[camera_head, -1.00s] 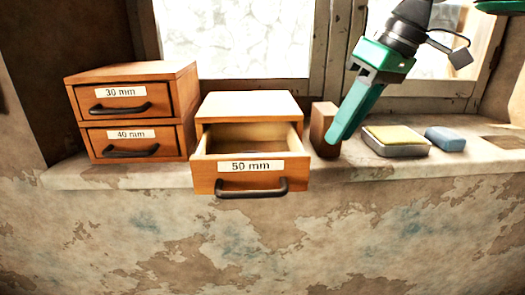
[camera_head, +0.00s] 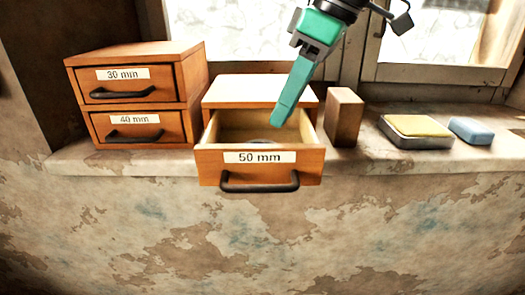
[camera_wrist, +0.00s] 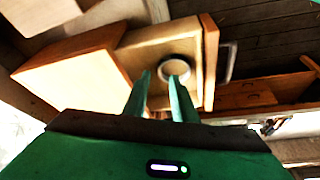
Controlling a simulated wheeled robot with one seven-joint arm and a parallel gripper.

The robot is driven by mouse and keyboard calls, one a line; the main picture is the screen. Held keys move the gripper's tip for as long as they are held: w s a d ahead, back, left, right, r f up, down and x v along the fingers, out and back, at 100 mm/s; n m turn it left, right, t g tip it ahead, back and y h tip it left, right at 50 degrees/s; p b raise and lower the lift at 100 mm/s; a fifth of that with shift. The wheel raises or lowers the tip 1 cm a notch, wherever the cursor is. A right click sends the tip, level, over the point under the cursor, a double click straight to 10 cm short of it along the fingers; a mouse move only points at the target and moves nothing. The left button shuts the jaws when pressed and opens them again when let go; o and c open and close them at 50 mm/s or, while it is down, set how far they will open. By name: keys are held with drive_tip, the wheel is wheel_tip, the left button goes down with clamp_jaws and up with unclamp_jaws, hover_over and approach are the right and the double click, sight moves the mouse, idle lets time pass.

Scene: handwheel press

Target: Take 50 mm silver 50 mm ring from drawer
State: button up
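The drawer labelled 50 mm (camera_head: 310,165) is pulled open on the window sill. A silver ring (camera_wrist: 176,67) lies flat on the drawer's floor in the wrist view. In the head view only a small grey part of the ring (camera_head: 260,141) shows behind the drawer front.
Closed drawers labelled 30 mm (camera_head: 122,88) and 40 mm (camera_head: 134,129) are stacked at the left. A brown wooden block (camera_head: 344,118) stands right of the open drawer. A tray with a yellow pad (camera_head: 418,126) and a blue block (camera_head: 471,131) lie farther right.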

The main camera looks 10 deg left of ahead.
drive_tip(key=shift+x, duration=3.05)
drive_tip(key=shift+w, duration=0.1)
clamp_jaws()
